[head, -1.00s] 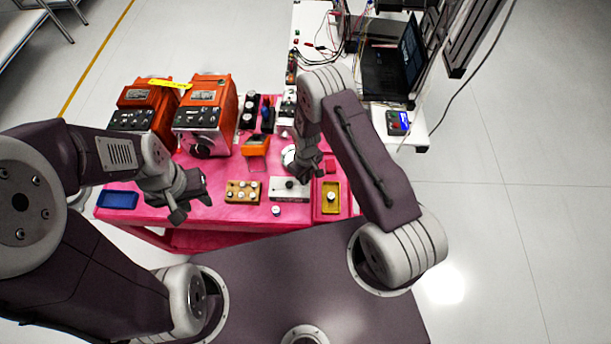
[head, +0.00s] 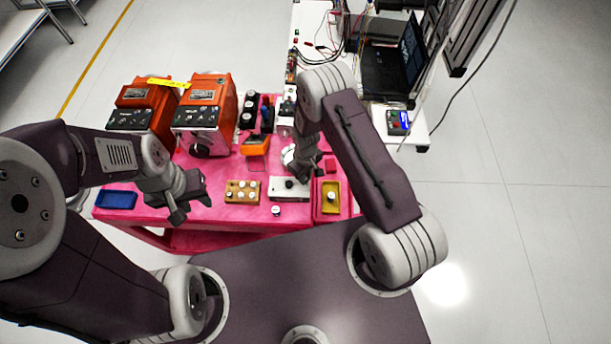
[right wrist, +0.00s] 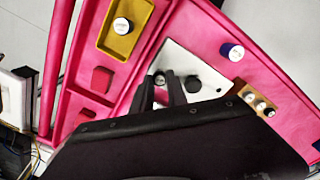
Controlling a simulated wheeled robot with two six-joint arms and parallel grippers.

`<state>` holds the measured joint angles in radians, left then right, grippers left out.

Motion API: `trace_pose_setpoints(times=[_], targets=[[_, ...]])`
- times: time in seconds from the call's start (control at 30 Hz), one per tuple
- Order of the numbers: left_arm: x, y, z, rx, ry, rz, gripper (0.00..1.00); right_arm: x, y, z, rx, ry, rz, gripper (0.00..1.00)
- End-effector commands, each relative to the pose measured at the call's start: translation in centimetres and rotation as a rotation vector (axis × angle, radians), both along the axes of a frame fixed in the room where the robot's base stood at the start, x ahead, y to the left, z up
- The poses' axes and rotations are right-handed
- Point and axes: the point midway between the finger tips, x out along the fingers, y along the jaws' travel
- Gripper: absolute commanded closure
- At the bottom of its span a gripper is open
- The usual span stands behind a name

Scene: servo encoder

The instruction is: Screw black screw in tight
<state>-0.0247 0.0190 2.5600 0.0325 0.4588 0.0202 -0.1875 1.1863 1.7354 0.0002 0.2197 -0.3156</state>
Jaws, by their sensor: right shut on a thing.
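A white plate (head: 277,190) lies near the front of the pink table, and it also shows in the right wrist view (right wrist: 207,71). A black round knob (right wrist: 192,84) stands on it. My right gripper (right wrist: 161,88) is at the plate's left end in the wrist view, beside this knob. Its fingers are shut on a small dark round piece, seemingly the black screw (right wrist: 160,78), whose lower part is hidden. In the head view my right arm partly covers this spot. My left gripper (head: 193,203) is open and empty above the table's front left.
A yellow tray (head: 331,208) holding a capped piece stands right. A loose capped piece (head: 276,210) is in front. Orange machines (head: 205,110) stand behind; a blue tray (head: 116,200) is far left.

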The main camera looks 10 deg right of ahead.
Motion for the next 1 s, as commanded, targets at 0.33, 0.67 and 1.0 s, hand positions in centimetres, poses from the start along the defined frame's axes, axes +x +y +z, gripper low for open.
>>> trace_pose_setpoints(times=[0.33, 0.67, 1.0], targets=[[0.0, 0.0, -0.8, 0.000, 0.000, 0.000, 0.64, 0.0, 0.0, -0.8, 0.000, 0.000, 0.000, 1.00], [0.0, 0.0, -1.5, 0.000, 0.000, 0.000, 0.64, 0.0, 0.0, -1.7, 0.000, 0.000, 0.000, 1.00], [0.0, 0.0, -1.7, 0.000, 0.000, 0.000, 0.64, 0.0, 0.0, -1.8, 0.000, 0.000, 0.000, 1.00]])
